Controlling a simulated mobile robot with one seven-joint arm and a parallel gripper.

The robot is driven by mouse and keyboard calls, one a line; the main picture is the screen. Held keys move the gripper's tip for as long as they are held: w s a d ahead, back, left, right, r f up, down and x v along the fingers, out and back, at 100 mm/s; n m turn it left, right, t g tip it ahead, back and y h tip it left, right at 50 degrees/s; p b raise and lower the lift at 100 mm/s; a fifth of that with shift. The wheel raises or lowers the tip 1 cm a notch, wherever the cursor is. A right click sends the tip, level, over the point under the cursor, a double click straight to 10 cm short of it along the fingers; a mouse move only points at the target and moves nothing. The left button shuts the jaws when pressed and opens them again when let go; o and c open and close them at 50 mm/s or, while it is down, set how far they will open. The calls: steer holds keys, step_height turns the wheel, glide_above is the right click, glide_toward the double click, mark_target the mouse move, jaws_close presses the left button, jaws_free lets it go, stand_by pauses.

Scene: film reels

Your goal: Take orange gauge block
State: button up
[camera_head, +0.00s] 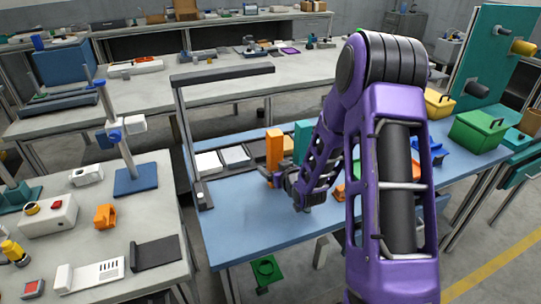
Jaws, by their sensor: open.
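A tall orange block (274,146), which looks like the orange gauge block, stands upright on the blue-topped table (245,225) in front of me. My gripper (271,177) is low over this table, at the foot of the orange block. Its jaws are open, with dark fingers close to the block's lower end. I cannot tell whether the block's base is between the fingers or just behind them, nor whether they touch it. My purple arm hides part of the table to the right.
A teal block (302,138) stands right of the orange block. A dark frame (188,135) rises on the left, beside pale flat plates (235,156). Green (478,132) and yellow (438,105) boxes stand to the right. The table's front left is clear.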

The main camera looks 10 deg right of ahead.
jaws_close()
stand_by(0.5)
steer(key=shift+r, duration=0.1)
